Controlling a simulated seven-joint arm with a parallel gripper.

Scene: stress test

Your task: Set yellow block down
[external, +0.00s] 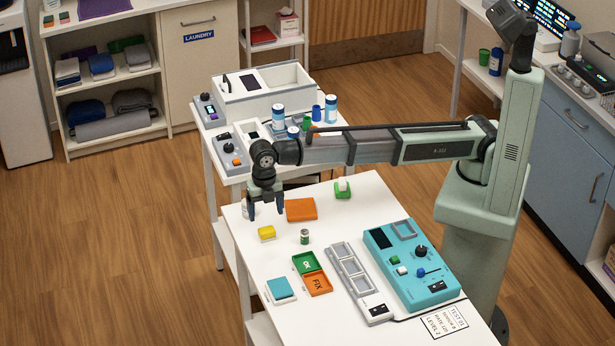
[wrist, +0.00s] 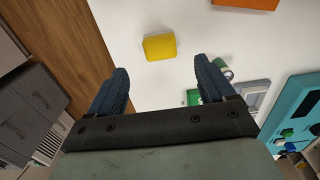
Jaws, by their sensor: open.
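The yellow block (external: 266,232) lies flat on the white table (external: 385,212), near its left edge. In the wrist view the yellow block (wrist: 159,47) sits beyond my fingertips, with bare white tabletop around it. My gripper (external: 265,213) is above the table near the block, fingers pointing down. In the wrist view my gripper (wrist: 160,78) has its two dark blue fingers spread wide with nothing between them. The block is apart from both fingers.
An orange pad (external: 300,209) lies right of the block. A small can (external: 304,237), green and orange OK/FIX trays (external: 311,273), a teal block (external: 281,288), a grey slotted rack (external: 359,281) and a teal control panel (external: 412,263) occupy the table's front. Bare tabletop surrounds the yellow block.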

